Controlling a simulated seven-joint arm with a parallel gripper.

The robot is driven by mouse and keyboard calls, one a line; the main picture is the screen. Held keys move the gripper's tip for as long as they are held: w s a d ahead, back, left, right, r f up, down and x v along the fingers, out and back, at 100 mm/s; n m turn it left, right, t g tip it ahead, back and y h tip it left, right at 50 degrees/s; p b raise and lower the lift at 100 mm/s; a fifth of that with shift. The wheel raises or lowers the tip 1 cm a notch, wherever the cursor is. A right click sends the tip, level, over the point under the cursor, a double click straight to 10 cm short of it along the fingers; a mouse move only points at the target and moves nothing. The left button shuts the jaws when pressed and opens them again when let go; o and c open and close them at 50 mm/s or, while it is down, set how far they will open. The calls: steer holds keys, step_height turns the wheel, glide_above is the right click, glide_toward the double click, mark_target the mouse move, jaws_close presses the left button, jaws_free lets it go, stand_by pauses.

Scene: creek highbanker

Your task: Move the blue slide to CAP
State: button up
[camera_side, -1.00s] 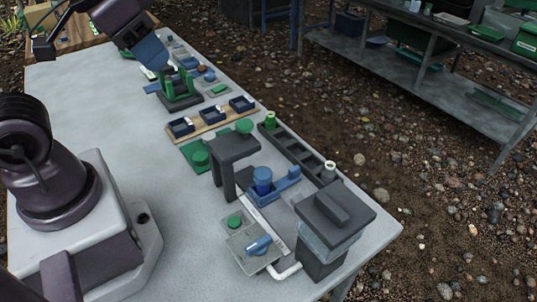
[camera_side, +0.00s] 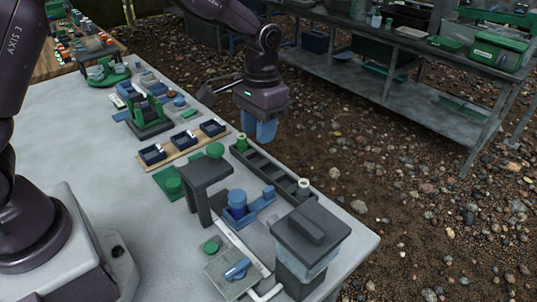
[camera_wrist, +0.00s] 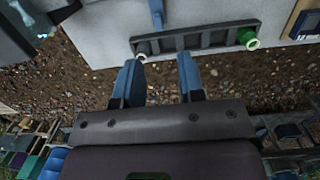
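The likely blue slide (camera_side: 263,201) is a flat bar with a raised end, beside a blue cup (camera_side: 237,203) near the grey bridge-shaped stand (camera_side: 205,178). A blue strip, probably its end, shows at the top of the wrist view (camera_wrist: 157,12). No CAP lettering is readable. My gripper (camera_side: 260,131) points down with blue fingers beyond the table's far edge, behind the dark rack (camera_side: 273,172). In the wrist view, the fingers (camera_wrist: 159,75) are apart with nothing between them. The gripper is well clear of the slide.
The dark rack lies between my gripper and the slide, with a green ring (camera_side: 241,143) and a white-topped cylinder (camera_side: 303,187) at its ends. A dark lidded box (camera_side: 311,235) stands at the near corner. A blue lever (camera_side: 237,268) sits on a grey plate.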

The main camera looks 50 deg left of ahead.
steer(key=g, duration=0.1)
glide_above(268, 189)
step_height(268, 189, down, 7)
steer(key=shift+w+f, duration=0.1)
steer(key=shift+f, duration=4.55)
jaws_close()
